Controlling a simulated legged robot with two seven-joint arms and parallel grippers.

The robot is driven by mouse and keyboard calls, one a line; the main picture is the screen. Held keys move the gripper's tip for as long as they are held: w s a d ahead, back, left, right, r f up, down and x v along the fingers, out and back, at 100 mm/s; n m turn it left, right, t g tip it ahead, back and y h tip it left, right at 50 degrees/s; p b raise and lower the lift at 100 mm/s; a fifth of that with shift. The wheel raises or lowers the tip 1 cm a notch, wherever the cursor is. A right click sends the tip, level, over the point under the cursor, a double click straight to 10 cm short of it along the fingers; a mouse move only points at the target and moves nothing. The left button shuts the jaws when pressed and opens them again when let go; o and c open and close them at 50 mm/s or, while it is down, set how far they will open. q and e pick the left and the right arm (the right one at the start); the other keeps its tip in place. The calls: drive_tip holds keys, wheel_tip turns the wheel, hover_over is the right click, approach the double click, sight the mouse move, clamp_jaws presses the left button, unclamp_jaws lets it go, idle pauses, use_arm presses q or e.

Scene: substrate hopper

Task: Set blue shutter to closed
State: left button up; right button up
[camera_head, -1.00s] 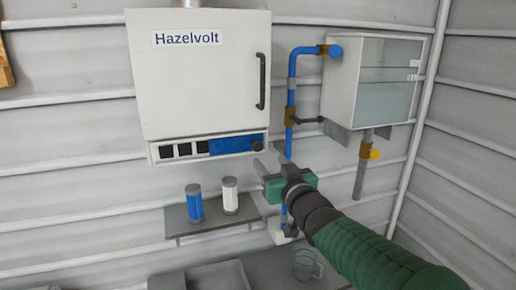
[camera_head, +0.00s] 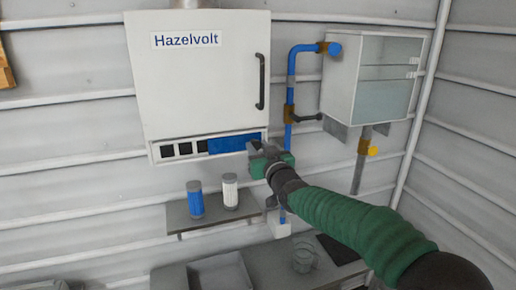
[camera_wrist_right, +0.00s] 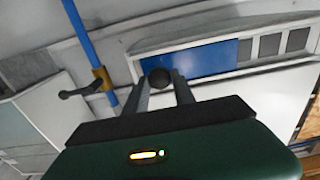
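The blue shutter (camera_head: 228,144) is a flat blue panel in the slot along the bottom of the white Hazelvolt cabinet (camera_head: 200,85), at the slot's right end. It also shows in the right wrist view (camera_wrist_right: 205,58). Its round dark knob (camera_wrist_right: 159,77) sits at the panel's end; in the head view my gripper hides it. My right gripper (camera_head: 257,148) is at the knob. In the wrist view its two fingers stand apart, with the knob between or just beyond their tips; I cannot tell whether they touch it. My left gripper is out of view.
A blue pipe (camera_head: 292,75) with a dark lever (camera_head: 307,118) runs just right of the shutter. A glass-fronted box (camera_head: 370,80) hangs further right. Below, a small shelf (camera_head: 190,223) holds a blue canister (camera_head: 196,200) and a white canister (camera_head: 230,192). Dark square openings (camera_head: 185,148) lie left of the shutter.

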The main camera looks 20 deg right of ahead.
drive_tip(key=shift+d, duration=0.15)
drive_tip(key=c, duration=0.5)
drive_tip(key=shift+d, duration=0.15)
drive_tip(key=shift+f, duration=0.15)
idle(0.5)
